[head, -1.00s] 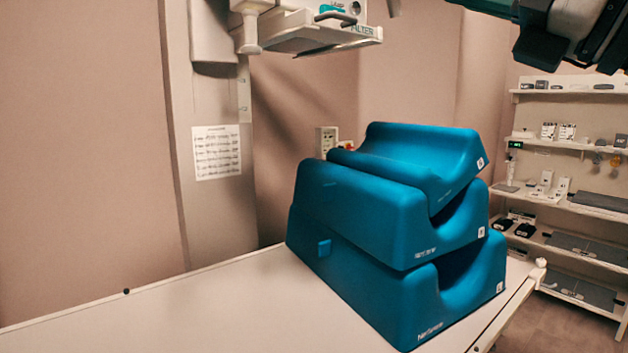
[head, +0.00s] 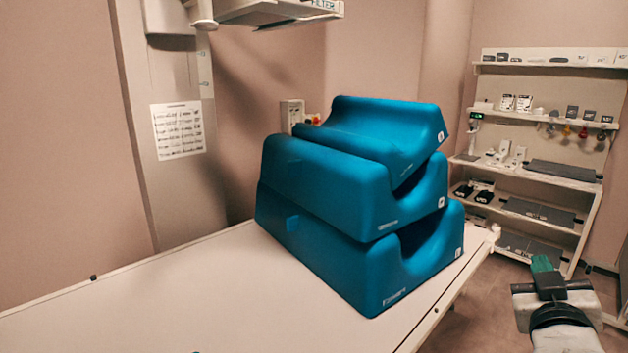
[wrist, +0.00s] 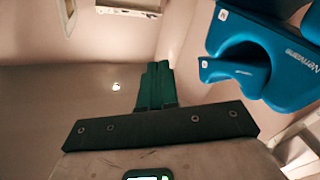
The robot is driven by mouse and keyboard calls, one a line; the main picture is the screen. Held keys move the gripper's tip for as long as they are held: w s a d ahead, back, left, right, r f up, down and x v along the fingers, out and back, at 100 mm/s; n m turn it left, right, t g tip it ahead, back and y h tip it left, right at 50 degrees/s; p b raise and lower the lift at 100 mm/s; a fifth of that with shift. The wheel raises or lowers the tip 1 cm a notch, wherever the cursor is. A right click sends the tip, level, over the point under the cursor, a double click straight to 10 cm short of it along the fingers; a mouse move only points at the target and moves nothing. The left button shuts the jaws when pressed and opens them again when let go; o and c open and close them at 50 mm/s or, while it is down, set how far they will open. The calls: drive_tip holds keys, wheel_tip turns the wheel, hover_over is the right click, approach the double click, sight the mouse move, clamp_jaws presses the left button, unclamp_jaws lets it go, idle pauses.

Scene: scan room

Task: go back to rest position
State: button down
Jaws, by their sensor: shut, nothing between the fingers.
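My gripper (head: 541,265) shows at the lower right of the head view, beyond the right edge of the table and apart from everything. Its green fingers are together with nothing between them. In the wrist view my gripper (wrist: 155,85) points up the picture, its two green fingers side by side and closed. A stack of blue foam positioning blocks (head: 345,215) stands on the table, left of my gripper. Part of the blue stack also shows at the upper right of the wrist view (wrist: 275,50).
A shelf rack (head: 545,170) with small items stands at the back right. A scanner column (head: 165,110) with a notice stands behind the table, and an overhead unit (head: 280,14) hangs above.

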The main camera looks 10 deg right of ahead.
drive_tip(key=s+a+f+g+y, duration=0.2)
drive_tip(key=s+f, duration=0.1)
drive_tip(key=f, duration=0.6)
drive_tip(key=s+a+f+g+y, duration=0.2)
drive_tip(key=f+g, duration=0.1)
drive_tip(key=f, duration=0.6)
drive_tip(key=s+a+f+n+g+y, duration=0.1)
drive_tip(key=s+a+f+g+y, duration=0.2)
drive_tip(key=s+f, duration=0.6)
drive_tip(key=s+a+f+n+g+y+p, duration=0.1)
drive_tip(key=s+a+f+g+y, duration=0.2)
drive_tip(key=s, duration=1.2)
drive_tip(key=a+f+g, duration=0.3)
drive_tip(key=f, duration=0.3)
drive_tip(key=shift+s+a+f, duration=0.15)
drive_tip(key=shift+a+f, duration=0.1)
drive_tip(key=shift+a, duration=0.05)
